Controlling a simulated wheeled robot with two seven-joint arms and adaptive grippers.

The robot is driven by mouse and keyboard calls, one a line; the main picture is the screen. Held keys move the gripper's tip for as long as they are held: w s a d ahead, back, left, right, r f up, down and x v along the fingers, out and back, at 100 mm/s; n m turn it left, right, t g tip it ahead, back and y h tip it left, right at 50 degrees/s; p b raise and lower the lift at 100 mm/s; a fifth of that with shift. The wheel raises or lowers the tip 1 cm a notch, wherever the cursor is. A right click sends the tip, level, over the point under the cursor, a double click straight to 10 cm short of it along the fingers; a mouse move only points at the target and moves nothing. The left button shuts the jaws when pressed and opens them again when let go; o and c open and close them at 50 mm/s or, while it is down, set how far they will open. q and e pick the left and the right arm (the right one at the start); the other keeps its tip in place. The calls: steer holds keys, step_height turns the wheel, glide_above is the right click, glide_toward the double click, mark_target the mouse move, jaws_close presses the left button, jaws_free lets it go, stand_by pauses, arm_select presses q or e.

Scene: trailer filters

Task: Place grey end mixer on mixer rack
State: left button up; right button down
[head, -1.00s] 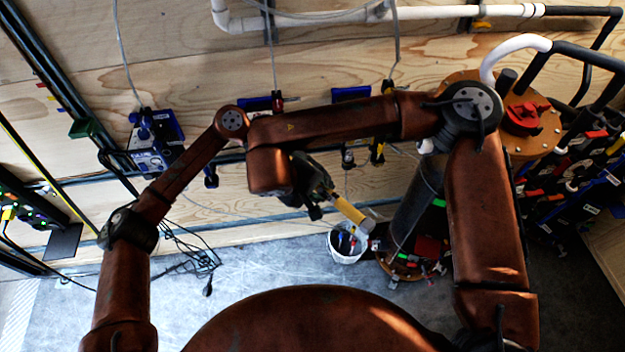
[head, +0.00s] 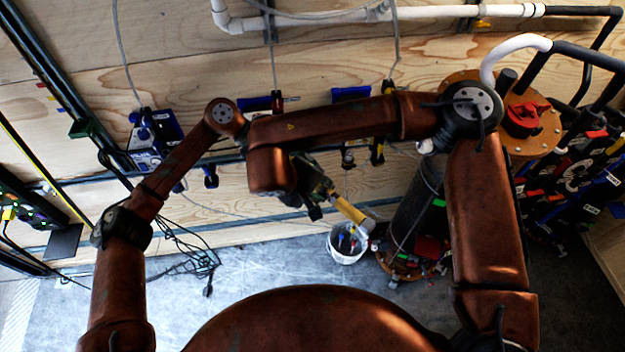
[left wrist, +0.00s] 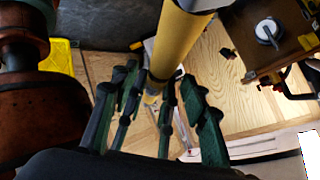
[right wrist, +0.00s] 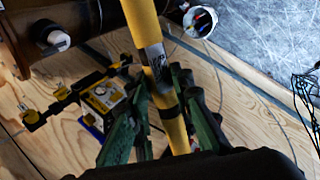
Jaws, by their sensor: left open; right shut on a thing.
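The mixer is a long yellow tube (head: 348,210) with a pale grey end (head: 368,225) pointing down right in the head view. My right gripper (head: 318,197) is shut on it; in the right wrist view my right gripper's green fingers (right wrist: 160,95) close around the yellow tube (right wrist: 142,25) near a black band and label. My left gripper (left wrist: 158,88) is open, with the yellow tube (left wrist: 178,40) crossing in front of and between its fingers; contact cannot be told. A black-and-yellow clip bar (right wrist: 60,100) on the wall may be the mixer rack.
A white bucket (head: 346,256) with small coloured items stands on the floor below the tube. A dark cylinder (head: 415,215) stands right of it. Blue holders (head: 155,140) and a white pipe (head: 310,20) are on the plywood wall. Cables (head: 190,260) lie at left.

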steer(key=shift+a, duration=0.1)
arm_select(q)
steer(key=v, duration=1)
steer(key=s+a+f+n+t+y, duration=0.2)
steer(key=s+a+n+t+y, duration=0.1)
steer(key=a+n+t, duration=0.3)
steer(key=w+d+f+t, duration=0.1)
steer(key=w+d+f, duration=0.1)
steer(key=d+f, duration=0.6)
steer(key=shift+w+f, duration=0.35)
steer(key=shift+f, duration=0.25)
arm_select(e)
steer(key=w+a+f+n+t+y, duration=0.1)
steer(key=w+a+f+n+y, duration=0.1)
steer(key=w+a+f+n, duration=0.2)
steer(key=shift+w+a+f+n+t, duration=0.15)
steer(key=shift+w+f+n+t, duration=0.15)
steer(key=shift+f, duration=0.45)
arm_select(q)
steer(key=shift+d, duration=0.15)
steer(key=shift+c, duration=0.7)
steer(key=shift+r, duration=0.1)
jaws_close()
arm_select(e)
steer(key=shift+s+f, duration=0.1)
steer(key=shift+s, duration=0.05)
